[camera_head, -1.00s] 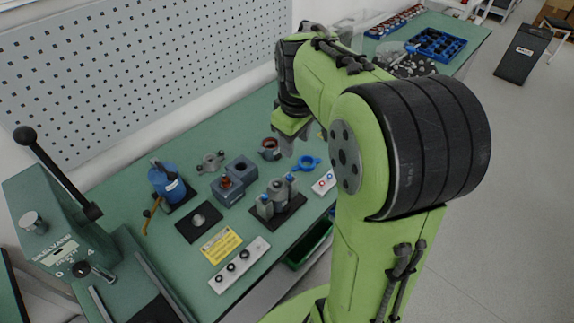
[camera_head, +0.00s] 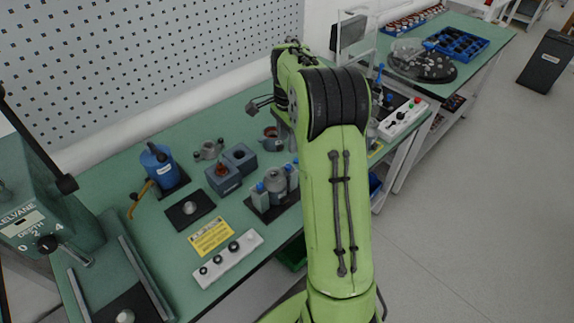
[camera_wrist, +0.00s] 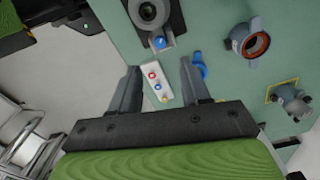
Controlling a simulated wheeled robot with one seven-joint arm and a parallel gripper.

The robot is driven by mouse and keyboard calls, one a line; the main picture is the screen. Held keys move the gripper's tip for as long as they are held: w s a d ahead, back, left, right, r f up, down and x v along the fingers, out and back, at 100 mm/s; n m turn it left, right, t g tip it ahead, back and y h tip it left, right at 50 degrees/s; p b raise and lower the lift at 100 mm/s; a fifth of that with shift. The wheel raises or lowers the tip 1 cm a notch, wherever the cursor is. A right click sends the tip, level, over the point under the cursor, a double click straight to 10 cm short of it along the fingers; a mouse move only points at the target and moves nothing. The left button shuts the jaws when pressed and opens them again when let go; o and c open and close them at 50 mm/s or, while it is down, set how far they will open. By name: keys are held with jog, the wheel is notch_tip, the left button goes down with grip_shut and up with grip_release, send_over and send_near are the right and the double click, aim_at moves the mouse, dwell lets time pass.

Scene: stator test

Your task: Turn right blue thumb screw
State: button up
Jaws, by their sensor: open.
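The grey stator fixture (camera_head: 275,184) stands on a dark plate on the green bench. Its left blue thumb screw (camera_head: 260,187) shows in the head view; the right blue thumb screw (camera_head: 295,162) is close to my arm's edge. In the wrist view, one blue thumb screw (camera_wrist: 160,42) shows at the near end of the fixture (camera_wrist: 150,12); I take it as the right one. My gripper (camera_wrist: 160,67) is open and empty, its fingers apart and short of that screw in the picture. In the head view my arm hides the fingers.
A grey clamp with a reddish ring (camera_wrist: 250,42) stands further right. A blue-grey block (camera_head: 223,177) is left of the fixture.

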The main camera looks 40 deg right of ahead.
aim_at(288, 165)
notch_tip(288, 165, down, 10)
jog(key=shift+r+b, duration=0.2)
jog(key=shift+b, duration=0.65)
jog(key=shift+c, duration=0.3)
